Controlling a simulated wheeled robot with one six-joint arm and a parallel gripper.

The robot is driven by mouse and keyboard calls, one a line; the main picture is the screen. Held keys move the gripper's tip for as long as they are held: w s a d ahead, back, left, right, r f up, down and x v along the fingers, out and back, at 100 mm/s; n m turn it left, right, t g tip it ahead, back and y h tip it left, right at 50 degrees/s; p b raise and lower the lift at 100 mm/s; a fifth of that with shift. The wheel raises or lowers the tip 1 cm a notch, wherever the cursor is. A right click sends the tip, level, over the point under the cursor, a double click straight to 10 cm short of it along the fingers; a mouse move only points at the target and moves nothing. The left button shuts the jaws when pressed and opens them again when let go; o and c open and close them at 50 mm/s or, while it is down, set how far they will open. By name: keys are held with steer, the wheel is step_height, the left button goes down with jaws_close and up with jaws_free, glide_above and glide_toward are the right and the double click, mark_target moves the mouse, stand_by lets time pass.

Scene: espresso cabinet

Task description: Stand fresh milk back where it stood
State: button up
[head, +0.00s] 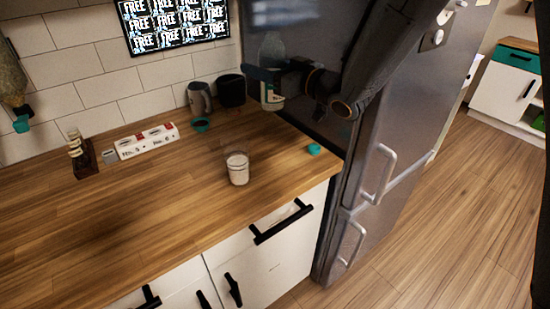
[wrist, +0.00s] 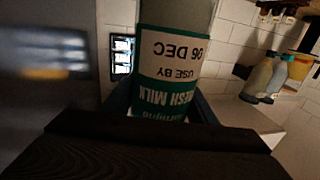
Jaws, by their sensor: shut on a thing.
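The fresh milk bottle (head: 272,92) is held upright above the back right of the counter, beside the fridge. Its upper part is faint against the dark fridge side. The wrist view shows the bottle (wrist: 172,62) close up, its "fresh milk" label upside down in the picture. My gripper (head: 266,76) is shut around the bottle. A glass of milk (head: 237,172) stands on the counter below and in front. A teal cap (head: 314,149) lies near the counter's right edge. The bottle's base is clear of the counter.
The grey fridge (head: 400,110) stands right of the wooden counter (head: 150,205). A grey jug (head: 199,98), a black container (head: 231,90) and a teal piece (head: 201,125) are at the back wall. A white box (head: 147,142) stands further left. The counter's front left is clear.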

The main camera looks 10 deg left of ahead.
step_height(320, 180, down, 15)
steer(key=shift+w+f, duration=0.15)
steer(key=shift+w, duration=0.1)
stand_by(0.6)
steer(key=shift+d, duration=0.1)
steer(key=shift+f, duration=0.2)
steer(key=o, duration=1.4)
steer(key=shift+o, duration=0.2)
